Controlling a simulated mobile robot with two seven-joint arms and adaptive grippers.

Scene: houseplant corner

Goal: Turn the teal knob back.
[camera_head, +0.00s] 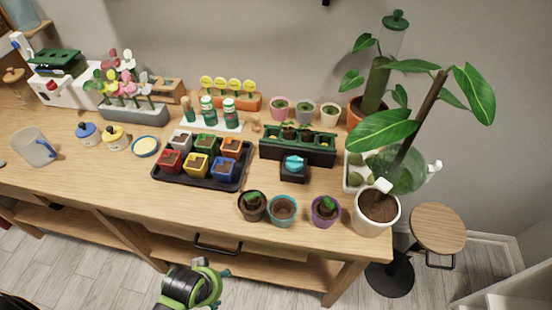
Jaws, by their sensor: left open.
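The teal knob (294,162) sits on top of a small black box (294,176) on the wooden table, right of the middle. The knob shows from above and nothing covers it. My left gripper (212,271) is open at the bottom of the picture, in front of the table's front edge and well below and left of the knob. It touches nothing that I can see. My right gripper is not in view.
A black tray (198,184) of coloured pots lies left of the knob. A dark green planter (298,153) stands behind it. Small pots, including a teal-rimmed one (283,210), line the front edge. A white pot (376,211) with a tall plant stands right.

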